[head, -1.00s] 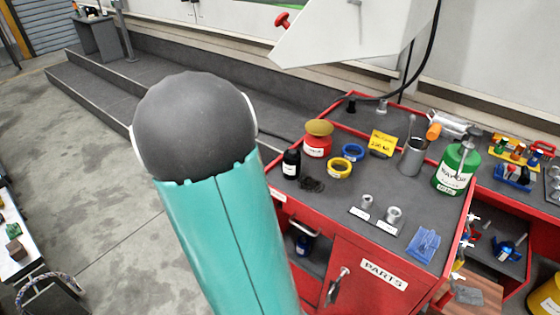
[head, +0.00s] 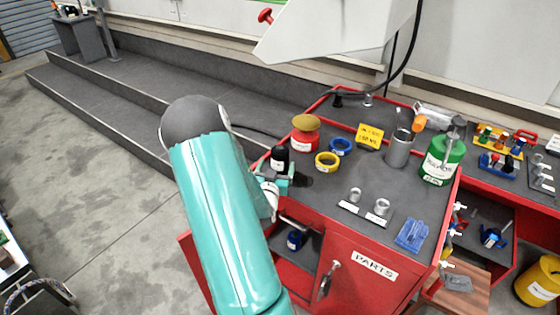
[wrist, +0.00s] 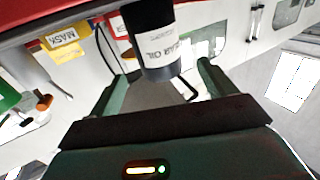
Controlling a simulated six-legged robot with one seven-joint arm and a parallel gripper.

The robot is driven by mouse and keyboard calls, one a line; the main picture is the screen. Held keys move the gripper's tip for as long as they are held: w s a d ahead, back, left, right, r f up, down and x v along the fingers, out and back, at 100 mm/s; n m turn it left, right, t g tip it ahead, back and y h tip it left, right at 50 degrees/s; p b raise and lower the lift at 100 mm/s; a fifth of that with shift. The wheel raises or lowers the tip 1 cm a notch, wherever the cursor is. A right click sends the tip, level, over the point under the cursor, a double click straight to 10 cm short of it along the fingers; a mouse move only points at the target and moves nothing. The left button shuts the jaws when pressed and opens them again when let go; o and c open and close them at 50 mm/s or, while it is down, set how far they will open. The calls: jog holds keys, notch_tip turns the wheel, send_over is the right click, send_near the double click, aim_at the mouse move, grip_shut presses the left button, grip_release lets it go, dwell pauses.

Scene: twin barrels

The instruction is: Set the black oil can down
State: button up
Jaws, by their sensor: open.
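The black oil can (head: 279,157), a small dark bottle with a white label, is upright at the left edge of the red trolley's grey top (head: 330,205). My gripper (head: 284,182) is open right in front of the can, and its fingers partly cover the can's lower part. In the wrist view, the can (wrist: 152,42) with its "gear oil" label shows between the spread fingers of my gripper (wrist: 162,71). I cannot tell whether a finger touches it.
A dark patch (head: 303,181) lies right of the can. A red jar (head: 305,138), a yellow ring (head: 327,162) and a blue ring (head: 341,146) are close by. A green can (head: 442,160) and metal cup (head: 398,150) stand farther right. A white overhead housing (head: 335,30) hangs above.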

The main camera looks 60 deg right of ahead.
aim_at(280, 153)
jog(key=x, duration=0.6)
jog(key=shift+d+r, duration=0.15)
jog(key=shift+d, duration=0.15)
jog(key=c, duration=1.4)
jog(key=shift+r, duration=0.1)
